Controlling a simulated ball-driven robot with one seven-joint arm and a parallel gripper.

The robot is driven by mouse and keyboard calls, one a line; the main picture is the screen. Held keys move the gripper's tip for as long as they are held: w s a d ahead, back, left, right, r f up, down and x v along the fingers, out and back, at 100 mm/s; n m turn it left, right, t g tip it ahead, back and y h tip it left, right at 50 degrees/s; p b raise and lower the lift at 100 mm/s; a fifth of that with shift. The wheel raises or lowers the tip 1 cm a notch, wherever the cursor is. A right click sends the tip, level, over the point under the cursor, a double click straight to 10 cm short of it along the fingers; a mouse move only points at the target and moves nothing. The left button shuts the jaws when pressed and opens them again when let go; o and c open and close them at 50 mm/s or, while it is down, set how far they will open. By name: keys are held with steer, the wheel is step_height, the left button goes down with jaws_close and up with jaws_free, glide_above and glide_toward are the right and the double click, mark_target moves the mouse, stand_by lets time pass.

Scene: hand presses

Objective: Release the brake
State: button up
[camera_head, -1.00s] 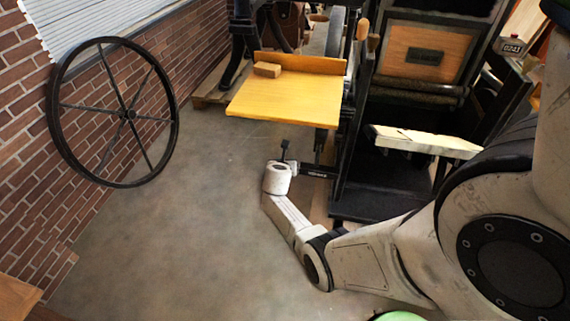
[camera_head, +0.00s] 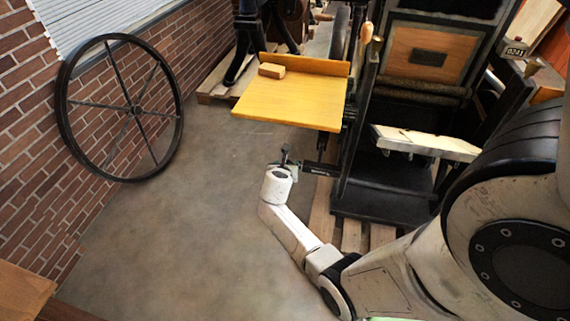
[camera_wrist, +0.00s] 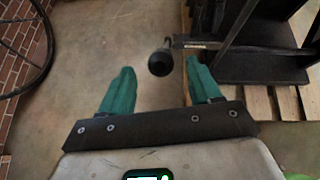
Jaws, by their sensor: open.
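The brake appears to be a black-knobbed lever with a dark labelled bar (camera_head: 320,170) beside the press; the label is too small to read. In the wrist view the black ball knob (camera_wrist: 160,63) lies between the tips of my green fingers, seen from above, with clear gaps on both sides. The bar (camera_wrist: 194,45) runs right from near the knob to the black press frame. My gripper (camera_wrist: 160,72) is open and empty. In the head view my white wrist (camera_head: 277,185) is just below the knob (camera_head: 285,149); the fingers are mostly hidden there.
The black press (camera_head: 385,195) stands right on a wooden pallet (camera_head: 352,237). A large spoked wheel (camera_head: 62,105) is by the brick wall. The floor (camera_head: 190,230) at left is clear.

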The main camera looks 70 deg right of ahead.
steer(key=shift+v, duration=1.55)
